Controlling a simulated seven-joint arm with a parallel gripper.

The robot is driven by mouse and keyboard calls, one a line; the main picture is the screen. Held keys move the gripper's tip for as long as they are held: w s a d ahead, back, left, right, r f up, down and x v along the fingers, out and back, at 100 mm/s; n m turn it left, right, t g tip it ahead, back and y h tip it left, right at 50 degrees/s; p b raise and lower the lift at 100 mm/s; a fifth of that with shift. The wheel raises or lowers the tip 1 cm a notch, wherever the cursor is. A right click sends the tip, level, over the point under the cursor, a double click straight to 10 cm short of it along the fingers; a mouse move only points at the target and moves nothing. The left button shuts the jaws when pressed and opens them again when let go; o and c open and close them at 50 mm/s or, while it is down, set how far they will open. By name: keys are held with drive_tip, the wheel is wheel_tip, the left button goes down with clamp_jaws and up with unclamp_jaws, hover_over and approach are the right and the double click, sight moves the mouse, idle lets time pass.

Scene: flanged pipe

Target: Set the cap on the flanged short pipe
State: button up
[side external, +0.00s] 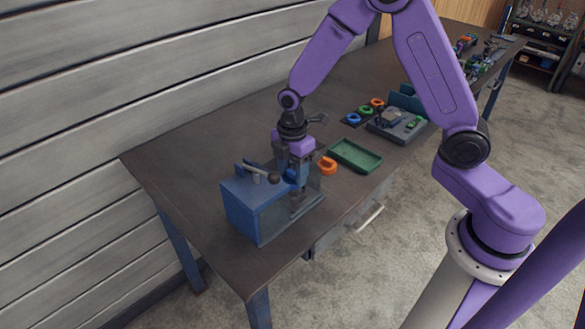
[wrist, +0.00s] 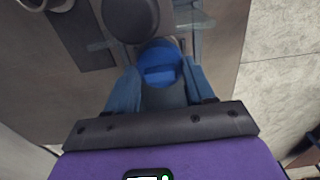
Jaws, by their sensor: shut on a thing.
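My gripper (side external: 292,180) points down over the right part of a blue box with a clear-walled section (side external: 249,209). It is shut on a round blue piece (side external: 290,175), which looks like the cap. In the wrist view this blue cap (wrist: 160,65) sits between the two blue-grey fingers, with a flat bar across its face. I cannot make out the flanged short pipe for certain. A grey-brown shape (side external: 297,204) shows behind the clear wall below the gripper. Whether the cap touches anything below is hidden.
A lever with a dark knob (side external: 273,178) stands on the blue box, close left of my gripper. An orange round piece (side external: 327,165) and a green tray (side external: 356,155) are to the right. Farther back are coloured rings (side external: 365,110) and a grey fixture (side external: 398,127). The table's left part is clear.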

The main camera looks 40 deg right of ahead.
sight(293, 173)
drive_tip(key=o, duration=1.4)
drive_tip(key=shift+r, duration=0.15)
drive_tip(key=shift+r, duration=3.4)
drive_tip(key=shift+s, duration=0.1)
drive_tip(key=s+d+r+m, duration=0.1)
drive_tip(key=s+r+m, duration=0.1)
drive_tip(key=s, duration=1.1)
drive_tip(key=s+d+r+m, duration=0.1)
drive_tip(key=s+r+m, duration=0.2)
drive_tip(key=s, duration=1.1)
drive_tip(key=shift+d+r, duration=0.35)
drive_tip(key=shift+r, duration=0.4)
